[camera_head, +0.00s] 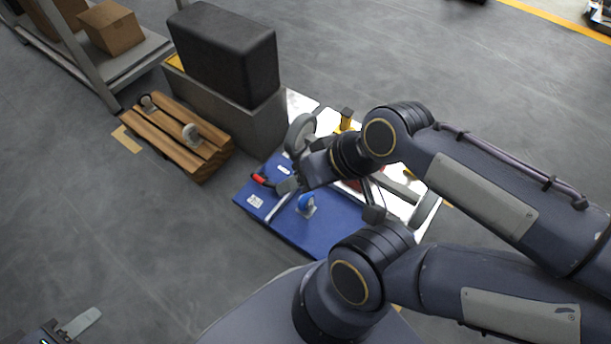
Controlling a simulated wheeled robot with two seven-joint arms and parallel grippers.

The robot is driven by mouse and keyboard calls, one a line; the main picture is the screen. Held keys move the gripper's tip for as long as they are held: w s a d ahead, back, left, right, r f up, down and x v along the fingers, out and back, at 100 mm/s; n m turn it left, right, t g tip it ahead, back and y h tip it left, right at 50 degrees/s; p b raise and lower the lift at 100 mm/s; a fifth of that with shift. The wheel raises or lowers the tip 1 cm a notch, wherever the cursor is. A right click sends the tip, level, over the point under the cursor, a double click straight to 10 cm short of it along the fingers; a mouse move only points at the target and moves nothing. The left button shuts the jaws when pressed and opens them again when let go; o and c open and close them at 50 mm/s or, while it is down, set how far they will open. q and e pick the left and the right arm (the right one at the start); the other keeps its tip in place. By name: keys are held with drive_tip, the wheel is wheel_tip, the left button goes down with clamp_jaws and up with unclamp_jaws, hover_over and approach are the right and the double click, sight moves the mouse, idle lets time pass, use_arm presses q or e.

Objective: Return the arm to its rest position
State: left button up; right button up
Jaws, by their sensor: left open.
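My left gripper (74,328) shows only partly at the bottom left corner, over bare floor. One flat grey finger is in view and nothing shows in its grasp; the gripper is open. The rest of it and the left arm are cut off by the frame. My right arm comes in from the right, folded, with its wrist above a blue platform (290,236). The right gripper's fingers cannot be made out clearly against the parts there.
A wooden pallet (178,149) bears two casters. A black case (226,57) stands on a grey box (250,125). A shelf (128,66) holds cardboard boxes. Floor at left is clear.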

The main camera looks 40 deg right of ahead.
wheel_tip(320, 180, up, 32)
drive_tip(key=p, duration=3.1)
drive_tip(key=shift+f, duration=0.2)
